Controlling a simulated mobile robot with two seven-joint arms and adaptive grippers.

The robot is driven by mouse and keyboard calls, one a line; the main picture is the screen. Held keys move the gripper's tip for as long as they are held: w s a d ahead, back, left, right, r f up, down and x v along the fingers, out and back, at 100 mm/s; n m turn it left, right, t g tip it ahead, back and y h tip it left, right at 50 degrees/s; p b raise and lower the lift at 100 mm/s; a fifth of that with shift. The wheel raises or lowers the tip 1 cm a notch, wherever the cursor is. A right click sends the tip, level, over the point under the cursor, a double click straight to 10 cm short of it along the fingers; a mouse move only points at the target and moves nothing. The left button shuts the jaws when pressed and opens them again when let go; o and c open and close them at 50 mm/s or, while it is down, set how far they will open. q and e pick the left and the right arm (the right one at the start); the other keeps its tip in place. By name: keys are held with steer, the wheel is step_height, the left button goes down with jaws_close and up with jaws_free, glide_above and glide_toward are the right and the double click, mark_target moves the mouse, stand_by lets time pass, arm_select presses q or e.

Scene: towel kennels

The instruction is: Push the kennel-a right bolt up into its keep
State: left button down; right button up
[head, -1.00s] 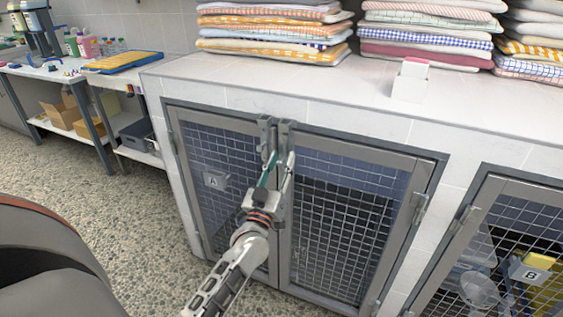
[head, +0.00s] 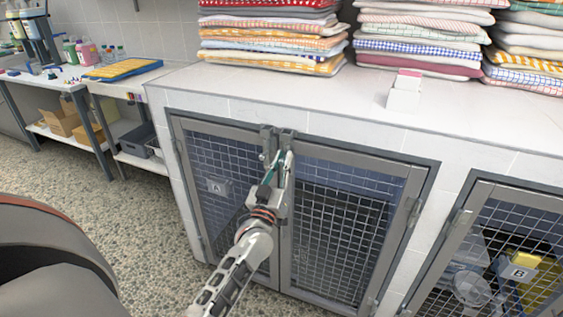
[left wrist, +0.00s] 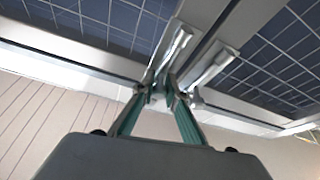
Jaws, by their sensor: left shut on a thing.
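Kennel A has two closed mesh doors: the left door (head: 217,187) bears the A label and the right door (head: 340,215) is beside it. Two grey bolts stand side by side at the top where the doors meet. The right bolt (head: 287,138) and left bolt (head: 267,140) also show in the left wrist view, where the picture is turned over. My left gripper (head: 281,168) comes from below, its green fingers shut on the right bolt. In the left wrist view the fingertips (left wrist: 165,92) meet at its knob and partly hide it. My right gripper is out of view.
Folded towels (head: 270,42) stand in stacks on the tiled counter (head: 330,98) above the doors. A small white holder (head: 404,93) sits near its front edge. Kennel B (head: 520,272) is at right. The pebbled floor (head: 130,225) at left is clear.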

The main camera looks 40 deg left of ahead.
arm_select(q)
steer(key=c, duration=2)
jaws_free()
steer(key=shift+r, duration=0.4)
steer(key=shift+c, duration=0.2)
steer(key=shift+f, duration=0.2)
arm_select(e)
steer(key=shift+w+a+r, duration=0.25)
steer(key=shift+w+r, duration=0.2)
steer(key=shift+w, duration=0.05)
arm_select(q)
steer(key=shift+s+d+f, duration=0.15)
steer(key=shift+s+f, duration=0.1)
steer(key=shift+s, duration=0.1)
steer(key=v, duration=1.1)
steer(key=shift+r, duration=0.15)
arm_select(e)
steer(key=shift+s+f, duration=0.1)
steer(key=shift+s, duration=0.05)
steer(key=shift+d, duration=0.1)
